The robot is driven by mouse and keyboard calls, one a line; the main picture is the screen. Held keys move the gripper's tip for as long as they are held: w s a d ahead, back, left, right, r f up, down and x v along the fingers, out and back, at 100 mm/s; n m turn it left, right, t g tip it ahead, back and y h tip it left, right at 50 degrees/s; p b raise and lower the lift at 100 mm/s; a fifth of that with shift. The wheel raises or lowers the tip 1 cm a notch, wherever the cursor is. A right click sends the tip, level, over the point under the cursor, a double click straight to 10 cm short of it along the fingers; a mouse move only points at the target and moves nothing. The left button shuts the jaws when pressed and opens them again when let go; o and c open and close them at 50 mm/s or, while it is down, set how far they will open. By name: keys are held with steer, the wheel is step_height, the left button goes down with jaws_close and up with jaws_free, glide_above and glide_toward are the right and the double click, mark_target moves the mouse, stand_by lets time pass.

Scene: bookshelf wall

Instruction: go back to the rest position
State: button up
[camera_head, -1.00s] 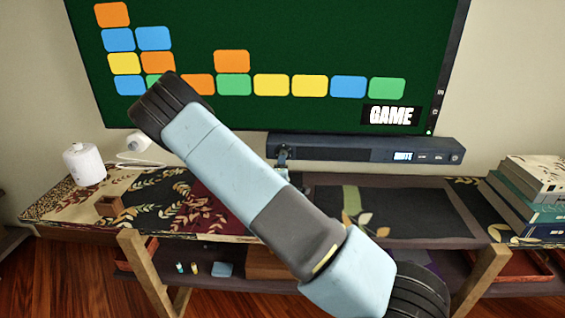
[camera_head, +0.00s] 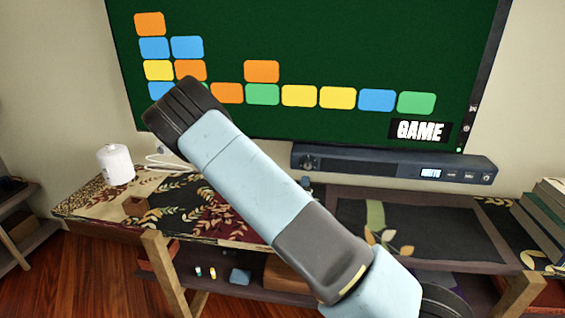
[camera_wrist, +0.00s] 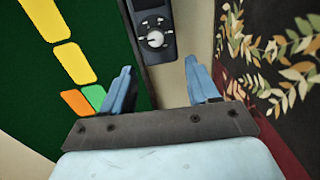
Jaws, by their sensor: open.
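My gripper (camera_wrist: 160,92) shows in the wrist view with its two blue fingers spread apart and nothing between them. Beyond the fingertips are the dark soundbar (camera_wrist: 153,35) with its round knob and a strip of pale wall. In the head view my arm crosses the middle of the picture in front of the screen and the table, and it hides the gripper there.
A large screen (camera_head: 330,50) with coloured blocks hangs on the wall. The soundbar (camera_head: 390,165) is below it. Small items lie on the lower shelf.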

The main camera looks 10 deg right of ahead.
steer(key=s+r+m+g+y, duration=0.4)
steer(key=s+r+m, duration=0.2)
steer(key=r, duration=0.4)
steer(key=s+r+m+g+y, duration=0.3)
steer(key=s+r+m+g, duration=0.3)
steer(key=r, duration=0.4)
steer(key=s+d+r, duration=0.1)
steer(key=s+r, duration=0.3)
steer(key=s, duration=0.4)
steer(key=s+d+r+m, duration=0.1)
steer(key=s+r, duration=0.2)
steer(key=s, duration=0.4)
steer(key=s+d+r+m+g+h, duration=0.1)
steer(key=s+r, duration=0.3)
steer(key=s, duration=0.4)
steer(key=shift+s+r, duration=0.3)
steer(key=shift+r, duration=0.05)
steer(key=shift+d, duration=0.1)
